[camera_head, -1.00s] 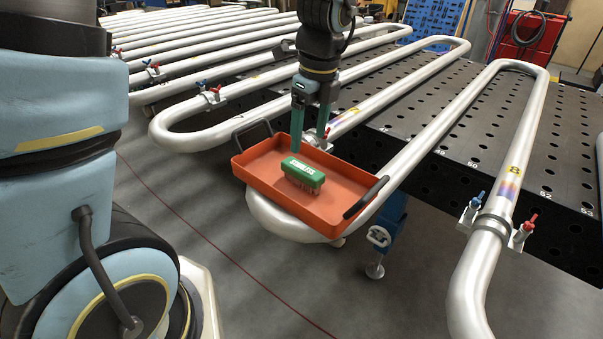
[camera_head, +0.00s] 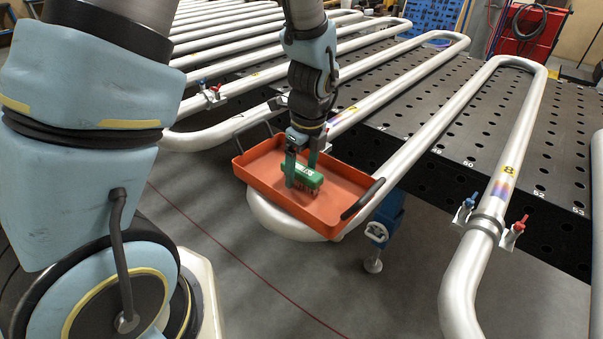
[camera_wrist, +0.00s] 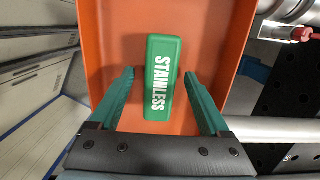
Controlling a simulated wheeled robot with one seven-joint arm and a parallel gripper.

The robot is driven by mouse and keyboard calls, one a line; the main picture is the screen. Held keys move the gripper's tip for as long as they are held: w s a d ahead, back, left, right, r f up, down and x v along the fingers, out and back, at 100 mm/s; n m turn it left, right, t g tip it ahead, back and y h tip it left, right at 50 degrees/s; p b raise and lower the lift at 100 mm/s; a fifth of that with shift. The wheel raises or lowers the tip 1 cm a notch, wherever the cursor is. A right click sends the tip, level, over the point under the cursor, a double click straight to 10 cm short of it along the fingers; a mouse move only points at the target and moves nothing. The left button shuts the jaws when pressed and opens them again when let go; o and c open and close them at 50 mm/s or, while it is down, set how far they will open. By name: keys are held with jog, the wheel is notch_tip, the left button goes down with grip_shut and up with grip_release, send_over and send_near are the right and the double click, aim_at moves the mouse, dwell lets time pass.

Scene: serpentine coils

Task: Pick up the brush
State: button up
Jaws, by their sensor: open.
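The brush (camera_head: 307,176) has a green block back and lies in the orange tray (camera_head: 259,189). In the wrist view the brush (camera_wrist: 161,78) shows its top with the white word "STAINLESS". My gripper (camera_head: 301,182) is down inside the tray at the brush, pointing downward. In the wrist view my gripper (camera_wrist: 159,80) is open, with one green finger to the left of the brush and one to the right. Gaps show between the fingers and the brush. In the head view the near finger hides part of the brush.
The tray has dark handles, one at the front right (camera_head: 363,198). It rests on a bent steel pipe (camera_head: 262,212). A perforated black table (camera_head: 440,130) with more pipe coils lies behind and to the right. Clamps with red and blue handles (camera_head: 490,225) hold the pipes.

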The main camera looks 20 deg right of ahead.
grip_shut()
dwell(0.6)
